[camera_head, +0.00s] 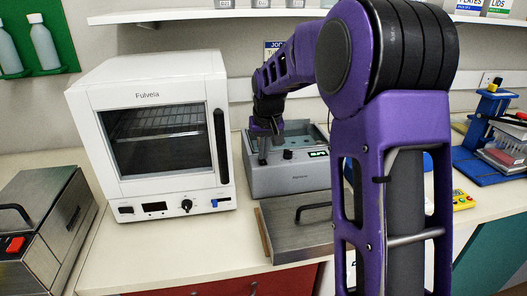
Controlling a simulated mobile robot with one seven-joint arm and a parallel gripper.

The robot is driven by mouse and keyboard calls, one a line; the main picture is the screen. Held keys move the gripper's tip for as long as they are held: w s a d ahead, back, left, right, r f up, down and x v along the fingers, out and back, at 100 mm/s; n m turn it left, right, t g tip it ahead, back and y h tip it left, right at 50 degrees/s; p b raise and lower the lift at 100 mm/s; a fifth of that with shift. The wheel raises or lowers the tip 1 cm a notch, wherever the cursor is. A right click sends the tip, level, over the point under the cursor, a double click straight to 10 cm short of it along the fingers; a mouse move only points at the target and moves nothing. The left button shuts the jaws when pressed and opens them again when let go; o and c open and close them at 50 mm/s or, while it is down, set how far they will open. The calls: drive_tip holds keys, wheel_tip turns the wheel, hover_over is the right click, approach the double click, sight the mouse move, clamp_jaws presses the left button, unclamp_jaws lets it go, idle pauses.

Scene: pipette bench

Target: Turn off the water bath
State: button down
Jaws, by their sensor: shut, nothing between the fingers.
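The water bath appears to be the grey open-topped unit (280,181) on the bench, right of the white oven. Its front panel carries a small lit green display (318,153) and a dark round knob or button (288,154). I cannot tell whether the fingertips touch the bath. My purple arm hides the area right of the bath.
A metal lid with a handle (290,232) lies in front of the bath. A white oven (160,130) stands close on the left. A steel box with a red switch (16,246) is at far left. A blue stand (490,165) is at right. A shelf (180,15) runs above.

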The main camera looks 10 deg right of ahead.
drive_tip(key=v, duration=1.3)
drive_tip(key=shift+w, duration=0.3)
drive_tip(key=b, duration=0.2)
drive_tip(key=w+b, duration=0.1)
drive_tip(key=b, duration=0.1)
drive_tip(key=shift+w+d+r, duration=0.2)
drive_tip(key=shift+w+r, duration=0.05)
drive_tip(key=shift+r, duration=0.05)
drive_tip(key=x, duration=0.4)
drive_tip(key=b+x, duration=0.1)
drive_tip(key=x, duration=0.3)
drive_tip(key=b+x, duration=0.1)
drive_tip(key=x, duration=0.3)
drive_tip(key=shift+s+f, duration=0.2)
drive_tip(key=shift+f, duration=0.05)
drive_tip(key=shift+x, duration=0.85)
